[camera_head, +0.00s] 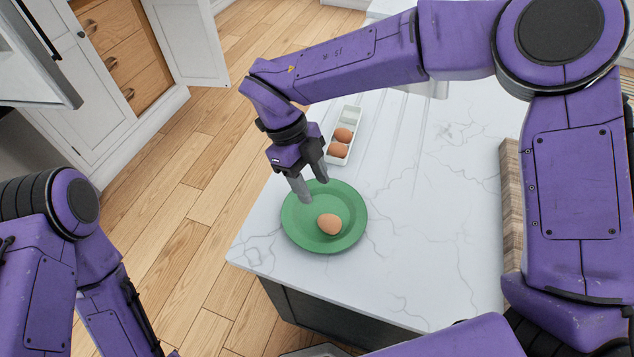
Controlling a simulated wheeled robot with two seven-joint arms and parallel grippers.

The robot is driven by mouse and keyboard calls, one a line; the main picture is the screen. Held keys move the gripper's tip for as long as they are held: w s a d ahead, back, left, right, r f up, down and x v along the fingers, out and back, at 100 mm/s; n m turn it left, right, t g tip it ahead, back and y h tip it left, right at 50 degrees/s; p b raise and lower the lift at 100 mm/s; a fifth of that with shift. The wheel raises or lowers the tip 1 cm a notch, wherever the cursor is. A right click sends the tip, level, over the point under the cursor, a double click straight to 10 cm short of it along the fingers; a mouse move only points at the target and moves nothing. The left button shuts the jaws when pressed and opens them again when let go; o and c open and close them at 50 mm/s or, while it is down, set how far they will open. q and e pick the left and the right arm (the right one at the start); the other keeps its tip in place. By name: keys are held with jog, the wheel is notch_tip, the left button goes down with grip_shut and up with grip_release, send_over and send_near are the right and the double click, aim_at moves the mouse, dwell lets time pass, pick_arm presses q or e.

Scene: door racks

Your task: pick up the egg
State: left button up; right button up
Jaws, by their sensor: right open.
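A brown egg (329,223) lies on a green plate (297,228) near the left corner of the white marble counter. My right gripper (315,193) is open above the far part of the plate, its fingers pointing down, with nothing between them. The egg is just nearer to me than the fingers and appears apart from them. My left arm shows at the lower left, but its gripper is out of view.
A white egg tray (350,117) with two brown eggs (341,142) stands behind the plate. A wooden board (511,205) lies at the counter's right. The counter (420,230) between is clear. Cabinets with an open door (190,40) stand at the back left.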

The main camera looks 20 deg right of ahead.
aim_at(329, 218)
jog(key=f, duration=0.1)
jog(key=d+f+p, duration=0.1)
jog(key=shift+s+f, duration=0.15)
jog(key=shift+f, duration=0.15)
jog(key=s+f, duration=0.1)
jog(key=s+d+f+p, duration=0.1)
jog(key=s, duration=0.1)
jog(key=s+f+p, duration=0.1)
jog(key=s, duration=0.1)
jog(key=shift+s+d, duration=0.15)
jog(key=shift+s, duration=0.1)
jog(key=f, duration=0.1)
jog(key=w+f, duration=0.2)
jog(key=shift+d+f+p, duration=0.35)
jog(key=shift+f, duration=0.05)
jog(key=shift+s+r, duration=0.2)
jog(key=shift+s, duration=0.3)
jog(key=c, duration=0.3)
jog(key=shift+w, duration=0.25)
jog(key=shift+c, duration=0.2)
pick_arm(q)
notch_tip(329, 218, up, 4)
jog(key=shift+s+d+f, duration=0.1)
jog(key=shift+s+f, duration=0.05)
